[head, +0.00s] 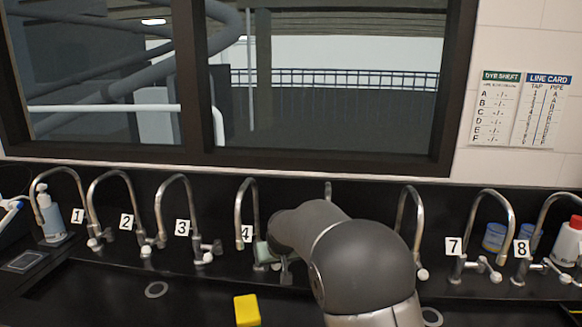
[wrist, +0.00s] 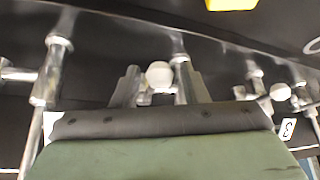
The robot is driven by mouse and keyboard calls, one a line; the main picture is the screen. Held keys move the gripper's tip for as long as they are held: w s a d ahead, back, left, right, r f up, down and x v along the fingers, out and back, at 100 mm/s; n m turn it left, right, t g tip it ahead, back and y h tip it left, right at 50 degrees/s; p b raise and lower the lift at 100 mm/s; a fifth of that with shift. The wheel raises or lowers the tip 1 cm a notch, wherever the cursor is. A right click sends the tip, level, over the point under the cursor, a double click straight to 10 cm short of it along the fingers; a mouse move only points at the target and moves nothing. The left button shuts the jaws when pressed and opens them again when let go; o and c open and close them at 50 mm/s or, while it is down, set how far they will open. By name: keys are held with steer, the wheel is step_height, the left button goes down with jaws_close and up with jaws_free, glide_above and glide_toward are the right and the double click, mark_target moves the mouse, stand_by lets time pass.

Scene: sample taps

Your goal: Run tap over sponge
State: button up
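The yellow sponge (head: 247,310) lies in the dark trough below the tap labelled 4 (head: 240,205). Its edge also shows at the top of the wrist view (wrist: 232,4). My gripper (head: 280,270) is low in front of tap 4, partly hidden by my arm in the head view. In the wrist view my gripper (wrist: 161,88) is open, with one grey finger on each side of a white tap knob (wrist: 159,75), which appears to be tap 4's. A small gap seems to show beside the knob; firm contact cannot be told. No water stream is visible.
Other taps line the ledge, among them tap 3 (head: 178,205) and tap 7 (head: 492,215). My arm hides much of the taps right of tap 4. A soap bottle (head: 52,218) stands left, blue containers (head: 495,237) right. The trough around the sponge is clear.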

steer(key=shift+w+f, duration=0.25)
steer(key=shift+f, duration=0.15)
steer(key=p+v, duration=0.2)
steer(key=v, duration=0.6)
stand_by(0.4)
